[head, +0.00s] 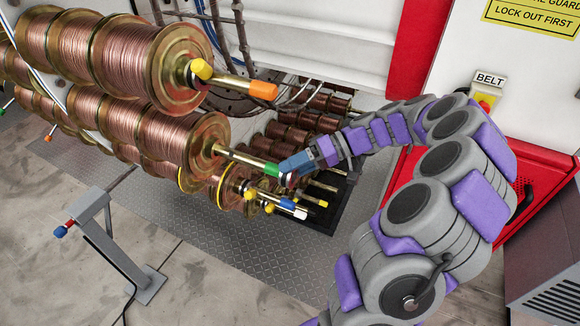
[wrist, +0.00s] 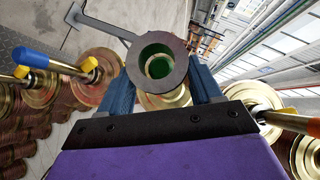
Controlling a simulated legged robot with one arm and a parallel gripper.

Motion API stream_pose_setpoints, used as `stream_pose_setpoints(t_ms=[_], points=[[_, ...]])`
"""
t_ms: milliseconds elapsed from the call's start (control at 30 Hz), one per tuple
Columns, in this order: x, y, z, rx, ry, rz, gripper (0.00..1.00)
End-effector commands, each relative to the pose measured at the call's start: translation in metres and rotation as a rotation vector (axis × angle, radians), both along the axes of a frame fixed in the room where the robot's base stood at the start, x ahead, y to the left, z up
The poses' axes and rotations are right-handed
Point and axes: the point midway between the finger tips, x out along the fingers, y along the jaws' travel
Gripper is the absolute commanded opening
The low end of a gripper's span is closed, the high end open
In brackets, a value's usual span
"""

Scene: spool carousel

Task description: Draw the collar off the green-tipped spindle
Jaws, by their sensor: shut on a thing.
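The green-tipped spindle (head: 245,161) sticks out to the right from a copper-wound spool in the head view, its green tip (head: 272,170) just left of my gripper (head: 291,165). In the wrist view my gripper (wrist: 158,85) has its blue fingers shut on the dark grey collar (wrist: 158,38), one on each side. Green (wrist: 158,68) shows through the collar's hole, with a brass flange behind. The collar is at the tip's end; I cannot tell whether the end is still inside it. In the head view my fingers mostly hide the collar.
An orange-tipped spindle (head: 262,90) with a yellow piece is above. Blue-tipped (head: 287,203) and yellow-tipped spindles crowd just below my gripper. A grey post (head: 105,230) stands at lower left. A red and white cabinet (head: 450,130) is at right.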

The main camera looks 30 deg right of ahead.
Motion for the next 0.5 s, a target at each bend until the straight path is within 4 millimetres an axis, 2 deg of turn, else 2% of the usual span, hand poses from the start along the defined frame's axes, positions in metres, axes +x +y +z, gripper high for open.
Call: stream_pose_setpoints(t_ms=[500], points=[[-0.023,-0.016,0.001,0.002,0.001,0.001,0.22]])
